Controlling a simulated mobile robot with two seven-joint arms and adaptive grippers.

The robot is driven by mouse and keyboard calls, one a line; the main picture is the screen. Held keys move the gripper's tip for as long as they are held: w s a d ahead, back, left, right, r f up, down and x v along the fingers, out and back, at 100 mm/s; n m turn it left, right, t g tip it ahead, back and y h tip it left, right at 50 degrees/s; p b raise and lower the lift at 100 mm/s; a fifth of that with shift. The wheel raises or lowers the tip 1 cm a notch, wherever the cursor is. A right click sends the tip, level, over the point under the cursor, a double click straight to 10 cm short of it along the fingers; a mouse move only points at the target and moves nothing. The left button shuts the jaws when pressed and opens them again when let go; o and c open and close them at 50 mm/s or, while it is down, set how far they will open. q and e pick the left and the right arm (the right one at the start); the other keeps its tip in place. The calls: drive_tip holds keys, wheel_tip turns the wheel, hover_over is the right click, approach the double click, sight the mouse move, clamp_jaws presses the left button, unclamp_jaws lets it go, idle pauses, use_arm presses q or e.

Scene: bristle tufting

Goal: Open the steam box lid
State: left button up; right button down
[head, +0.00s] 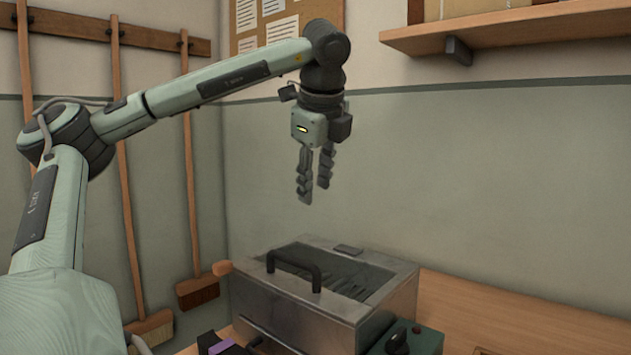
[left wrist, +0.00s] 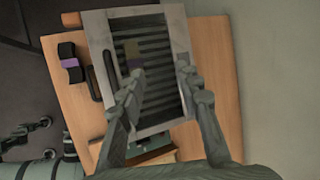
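The steam box (head: 300,317) is a grey metal box on the wooden bench, also seen from above in the left wrist view (left wrist: 98,27). Its lid lies flat on top and looks shut, with a black bar handle (head: 294,266) along the front-left side. In the left wrist view the handle (left wrist: 109,72) runs along the box's left side. Dark slats show within the lid's frame. My left gripper (head: 315,194) hangs above the box, fingers pointing down, apart and empty, clear of the handle. In the left wrist view its fingertips (left wrist: 159,74) are spread over the slats.
A dark green unit (head: 425,342) with a black knob stands at the box's front right. A black object with a purple band (left wrist: 70,62) lies on the bench (left wrist: 218,60). A wall shelf (head: 510,28) is at upper right. Brooms (head: 197,288) stand at left.

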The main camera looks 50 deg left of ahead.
use_arm(q)
drive_tip(key=shift+c, duration=0.5)
clamp_jaws()
drive_tip(key=shift+o, duration=0.5)
unclamp_jaws()
drive_tip(key=v, duration=1.2)
